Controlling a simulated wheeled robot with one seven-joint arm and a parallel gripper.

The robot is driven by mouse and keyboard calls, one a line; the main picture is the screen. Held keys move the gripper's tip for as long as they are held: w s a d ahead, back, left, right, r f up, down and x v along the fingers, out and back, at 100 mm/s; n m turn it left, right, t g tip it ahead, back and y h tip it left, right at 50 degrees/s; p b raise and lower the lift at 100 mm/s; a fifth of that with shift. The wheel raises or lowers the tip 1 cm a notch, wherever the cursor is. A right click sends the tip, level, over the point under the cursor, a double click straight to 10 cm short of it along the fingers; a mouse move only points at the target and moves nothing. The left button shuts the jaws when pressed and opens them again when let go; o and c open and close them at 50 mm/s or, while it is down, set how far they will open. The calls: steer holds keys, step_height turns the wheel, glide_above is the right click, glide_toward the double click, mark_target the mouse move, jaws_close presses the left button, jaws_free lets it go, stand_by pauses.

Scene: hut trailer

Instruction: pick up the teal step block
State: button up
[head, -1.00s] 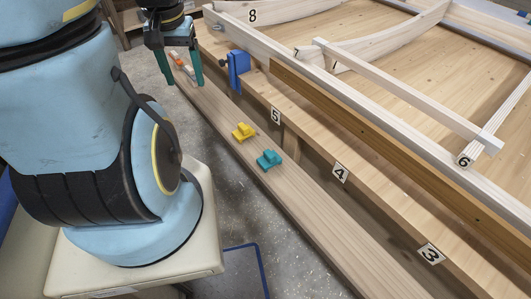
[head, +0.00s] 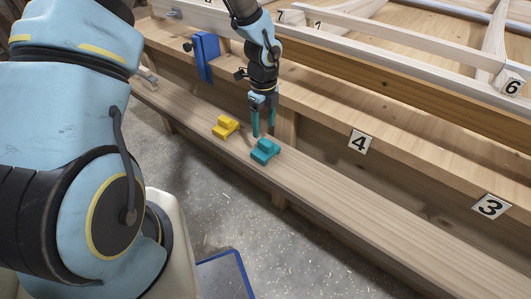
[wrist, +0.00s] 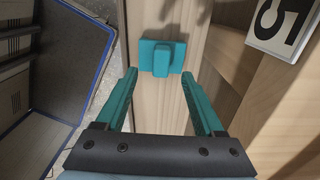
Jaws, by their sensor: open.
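The teal step block (head: 265,151) sits on the low wooden plank in the head view. It has a wide base and a raised narrower part. It also shows in the wrist view (wrist: 153,56), just beyond the fingertips and roughly centred between them. My gripper (head: 263,134) is open and empty, with its teal fingers pointing down just above and behind the block in the head view. In the wrist view both fingers (wrist: 160,74) are spread apart, with bare plank between them. I cannot tell the exact height gap between the fingertips and the block.
A yellow step block (head: 225,127) sits on the same plank (head: 330,195), left of the teal one. A blue clamp-like piece (head: 205,57) is on the bench edge behind. The bench side with number tags (head: 359,141) rises behind the plank. The plank right of the teal block is clear.

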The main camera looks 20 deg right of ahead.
mark_target(266, 142)
steer(key=f, duration=0.7)
steer(key=shift+s+d+f, duration=0.15)
steer(key=shift+d+f, duration=0.1)
jaws_close()
stand_by(0.3)
stand_by(0.9)
